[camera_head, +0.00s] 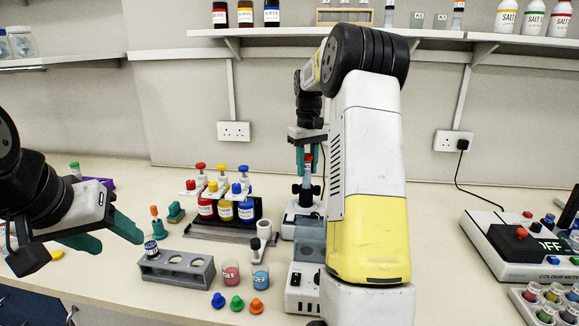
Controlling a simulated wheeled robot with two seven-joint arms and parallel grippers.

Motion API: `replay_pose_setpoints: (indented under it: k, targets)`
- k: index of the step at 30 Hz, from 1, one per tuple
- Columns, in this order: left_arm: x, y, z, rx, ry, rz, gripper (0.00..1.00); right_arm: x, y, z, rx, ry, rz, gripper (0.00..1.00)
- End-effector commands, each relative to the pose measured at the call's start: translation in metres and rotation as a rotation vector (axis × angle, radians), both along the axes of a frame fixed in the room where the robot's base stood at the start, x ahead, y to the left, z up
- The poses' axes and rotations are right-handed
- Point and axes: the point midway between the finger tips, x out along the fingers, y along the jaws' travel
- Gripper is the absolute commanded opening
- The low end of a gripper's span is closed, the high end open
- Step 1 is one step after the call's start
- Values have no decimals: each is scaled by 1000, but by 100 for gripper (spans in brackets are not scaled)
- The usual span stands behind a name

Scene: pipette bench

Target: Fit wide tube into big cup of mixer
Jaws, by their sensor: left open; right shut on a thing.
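My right gripper (308,158) is shut on a tube (307,179), probably the wide tube. It has a reddish part between the teal fingers and a bluish lower part. The tube is upright, directly over the black cup (305,190) on top of the white mixer (291,214). I cannot tell whether its lower end is inside the cup or just above it. My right arm hides the mixer's right side. My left gripper (104,236) is open and empty at the left, near the grey rack.
A grey rack (178,272) holds a dark-capped vial. Bottles with coloured tops (226,209) stand in a black holder. Two small cups (260,277) and coloured caps (237,303) sit in front. A colour meter (519,242) is at the right. A shelf (270,32) runs above.

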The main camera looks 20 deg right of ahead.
Motion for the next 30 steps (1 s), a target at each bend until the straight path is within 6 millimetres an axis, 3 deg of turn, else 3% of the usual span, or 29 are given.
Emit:
replay_pose_setpoints:
  k: [30]
  targets:
    - [0,0,0,0,0,0,54,0,0,-28,0,0,0,0]
